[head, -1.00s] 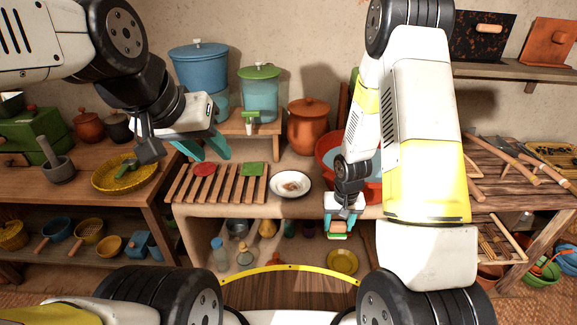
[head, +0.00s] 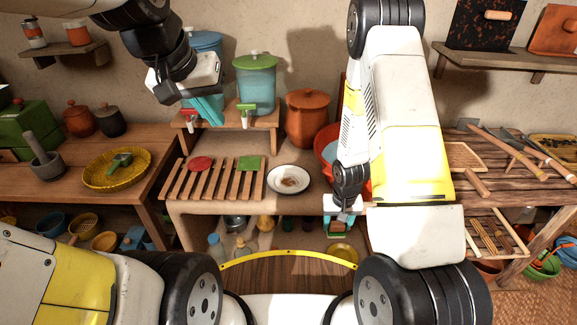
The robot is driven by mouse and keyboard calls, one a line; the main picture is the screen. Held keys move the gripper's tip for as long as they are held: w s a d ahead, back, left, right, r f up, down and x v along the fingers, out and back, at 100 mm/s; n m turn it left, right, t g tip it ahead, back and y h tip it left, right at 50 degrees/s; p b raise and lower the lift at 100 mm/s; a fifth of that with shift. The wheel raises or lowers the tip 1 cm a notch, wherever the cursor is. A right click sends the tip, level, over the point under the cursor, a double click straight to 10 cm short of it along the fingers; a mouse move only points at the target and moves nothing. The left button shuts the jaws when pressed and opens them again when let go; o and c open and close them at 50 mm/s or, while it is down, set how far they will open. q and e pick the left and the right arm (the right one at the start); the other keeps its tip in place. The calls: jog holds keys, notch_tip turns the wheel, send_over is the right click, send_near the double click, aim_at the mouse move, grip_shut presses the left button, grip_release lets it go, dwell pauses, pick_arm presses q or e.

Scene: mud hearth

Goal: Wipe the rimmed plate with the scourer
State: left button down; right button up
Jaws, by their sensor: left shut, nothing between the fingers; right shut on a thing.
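The rimmed plate (head: 289,179) is white and round, with a brown smear in its middle. It lies on the clay counter, right of the slatted rack. My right gripper (head: 337,225) is shut on the scourer (head: 336,234), a small block with a green underside, mostly covered by the fingers. It is in front of the counter's edge, right of and nearer than the plate, not touching it. My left gripper (head: 213,113) is shut and empty, raised in front of the water dispensers, up and left of the plate.
A slatted wooden rack (head: 214,185) with a red piece (head: 200,163) and a green piece (head: 248,163) lies left of the plate. An orange pot (head: 308,118) stands behind; a red basin (head: 325,150) is at right. Dispensers (head: 255,85) stand on a wooden stand.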

pick_arm(q)
jog(key=w+f+g, duration=0.2)
jog(key=w+f, duration=0.1)
jog(key=w, duration=0.8)
jog(key=g+y, duration=0.2)
jog(key=g, duration=0.1)
send_over(267, 178)
jog(key=f, duration=3.1)
jog(key=shift+s+f, duration=0.15)
jog(key=shift+s, duration=0.1)
jog(key=shift+f, duration=2.65)
jog(key=shift+f, duration=0.45)
jog(key=shift+r, duration=0.1)
jog(key=shift+r, duration=2.9)
jog(key=shift+r, duration=0.1)
